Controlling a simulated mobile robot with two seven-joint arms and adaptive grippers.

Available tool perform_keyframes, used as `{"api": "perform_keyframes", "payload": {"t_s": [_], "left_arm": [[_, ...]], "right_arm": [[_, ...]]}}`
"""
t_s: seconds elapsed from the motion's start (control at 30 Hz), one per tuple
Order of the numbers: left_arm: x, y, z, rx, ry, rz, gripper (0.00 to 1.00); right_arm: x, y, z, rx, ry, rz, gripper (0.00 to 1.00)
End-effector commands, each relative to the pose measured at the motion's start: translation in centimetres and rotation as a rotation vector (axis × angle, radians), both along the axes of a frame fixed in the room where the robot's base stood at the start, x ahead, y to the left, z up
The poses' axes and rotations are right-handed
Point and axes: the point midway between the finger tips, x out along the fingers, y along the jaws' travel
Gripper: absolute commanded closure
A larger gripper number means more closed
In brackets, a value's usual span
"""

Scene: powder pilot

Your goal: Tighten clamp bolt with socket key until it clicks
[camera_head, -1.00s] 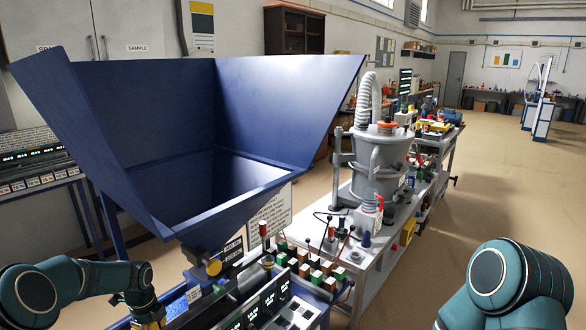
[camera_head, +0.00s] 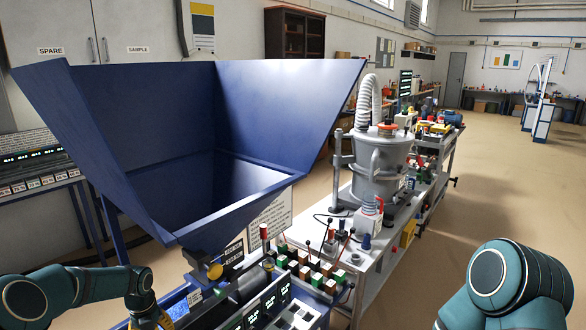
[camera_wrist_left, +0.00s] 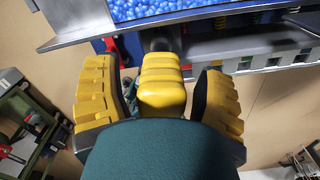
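My left gripper (camera_head: 155,321) is at the lower left of the head view, low in front of the blue hopper (camera_head: 270,110). In the left wrist view its yellow fingers (camera_wrist_left: 155,80) are spread apart, with nothing visible held between them. A dark round part (camera_wrist_left: 158,44) and a red lever-like part (camera_wrist_left: 112,48) lie just beyond the fingers, below a metal-edged tray of blue pellets (camera_wrist_left: 185,10). I cannot make out the socket key or the clamp bolt in either view. My right arm shows at the lower right of the head view; its gripper is outside the frame.
A panel with lit displays (camera_head: 268,300) and several coloured blocks (camera_head: 318,268) stands below the hopper. A bench (camera_head: 372,268) to its right carries a grey vessel with a hose (camera_head: 380,165). Open floor (camera_head: 430,280) lies to the right.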

Motion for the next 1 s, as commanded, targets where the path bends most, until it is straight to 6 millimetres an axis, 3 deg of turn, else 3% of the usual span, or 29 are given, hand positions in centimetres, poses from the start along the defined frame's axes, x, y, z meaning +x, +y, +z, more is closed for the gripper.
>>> {"api": "perform_keyframes", "payload": {"t_s": [0.23,0.37,0.8,1.0], "left_arm": [[0.0,-0.1,0.1,-0.001,0.0,0.001,0.31],[0.1,0.0,1.1,0.0,-0.002,0.002,0.31],[0.0,0.0,9.4,0.001,-0.003,0.002,0.31],[0.0,0.0,11.6,0.0,-0.001,0.002,0.31]], "right_arm": [[0.0,0.0,0.0,0.0,0.0,0.001,0.53],[0.0,0.0,0.0,0.0,0.0,0.001,0.53],[0.0,0.0,0.0,0.0,0.0,0.0,0.53],[0.0,0.0,0.0,0.0,0.0,0.0,0.53]]}}
